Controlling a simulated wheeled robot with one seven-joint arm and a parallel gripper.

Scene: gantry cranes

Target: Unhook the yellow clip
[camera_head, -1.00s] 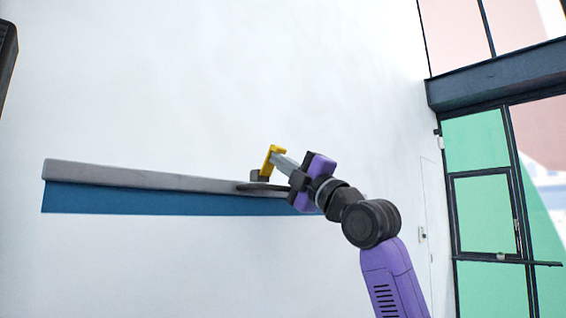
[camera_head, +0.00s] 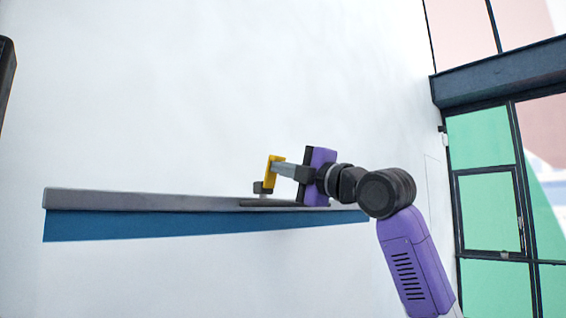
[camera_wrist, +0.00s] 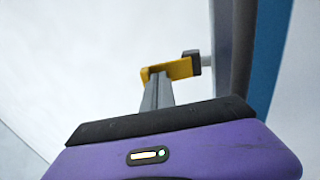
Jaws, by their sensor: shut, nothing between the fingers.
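The yellow clip (camera_head: 272,173) stands upright at the tips of my grey fingers, above the beam. It also shows in the wrist view (camera_wrist: 181,68), where its right end meets a small dark block (camera_wrist: 192,62). In the head view the dark block (camera_head: 260,188) sits just below and left of the clip. My gripper (camera_head: 280,170) points left, with its fingers together and its tips at the clip. In the wrist view the fingers (camera_wrist: 157,84) end at the clip's left part. The clip hides the exact contact.
A long beam with a grey top (camera_head: 140,201) and blue side (camera_head: 140,224) runs left from below my gripper. A flat dark piece (camera_head: 270,203) lies along it. A pale wall (camera_head: 180,90) is behind; a green-paned window frame (camera_head: 485,210) is right.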

